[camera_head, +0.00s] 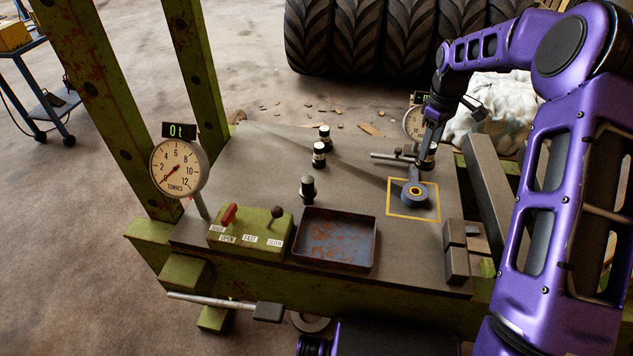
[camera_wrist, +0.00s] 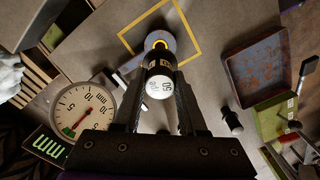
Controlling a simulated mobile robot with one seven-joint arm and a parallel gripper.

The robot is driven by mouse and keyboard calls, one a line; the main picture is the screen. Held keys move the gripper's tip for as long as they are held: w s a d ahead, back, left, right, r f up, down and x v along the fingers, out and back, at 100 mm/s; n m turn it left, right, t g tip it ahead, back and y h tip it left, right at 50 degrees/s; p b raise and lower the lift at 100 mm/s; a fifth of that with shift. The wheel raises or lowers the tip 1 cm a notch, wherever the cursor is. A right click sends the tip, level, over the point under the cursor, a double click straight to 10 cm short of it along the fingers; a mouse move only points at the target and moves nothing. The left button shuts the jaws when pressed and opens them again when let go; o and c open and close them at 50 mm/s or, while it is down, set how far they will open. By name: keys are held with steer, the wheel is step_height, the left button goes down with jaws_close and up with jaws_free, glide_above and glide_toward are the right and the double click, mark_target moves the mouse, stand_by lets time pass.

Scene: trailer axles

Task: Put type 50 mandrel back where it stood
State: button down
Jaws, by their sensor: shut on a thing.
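My gripper (camera_wrist: 160,72) is shut on the type 50 mandrel (camera_wrist: 160,68), a black cylinder with a white end marked 50, seen end-on in the wrist view. In the head view the mandrel (camera_head: 428,160) is partly hidden by my gripper (camera_head: 430,142), at the right rear of the bench, behind the yellow square. Two similar black and white mandrels stand upright on the bench, a nearer one (camera_head: 319,155) and a farther one (camera_head: 324,136).
A blue-grey arm with a brass-lined eye (camera_head: 415,195) lies in the yellow square (camera_head: 398,213). A rusty tray (camera_head: 335,240), dark plunger-like piece (camera_head: 308,189), green lever box (camera_head: 250,230) and tonnes gauge (camera_head: 178,168) stand nearer. A second dial (camera_wrist: 80,112) is beside my gripper. The bench's rear left is clear.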

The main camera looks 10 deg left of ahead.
steer(key=shift+a, duration=0.1)
steer(key=a+f+n, duration=0.2)
steer(key=a+f, duration=0.1)
steer(key=a, duration=1.1)
steer(key=a+f+n, duration=0.2)
steer(key=a+f, duration=0.1)
steer(key=a, duration=1.2)
steer(key=shift+w, duration=0.15)
steer(key=shift+f+b, duration=1.45)
steer(key=shift+f, duration=1.8)
steer(key=shift+f, duration=0.25)
steer(key=shift+c, duration=1.9)
jaws_free()
steer(key=shift+d, duration=0.1)
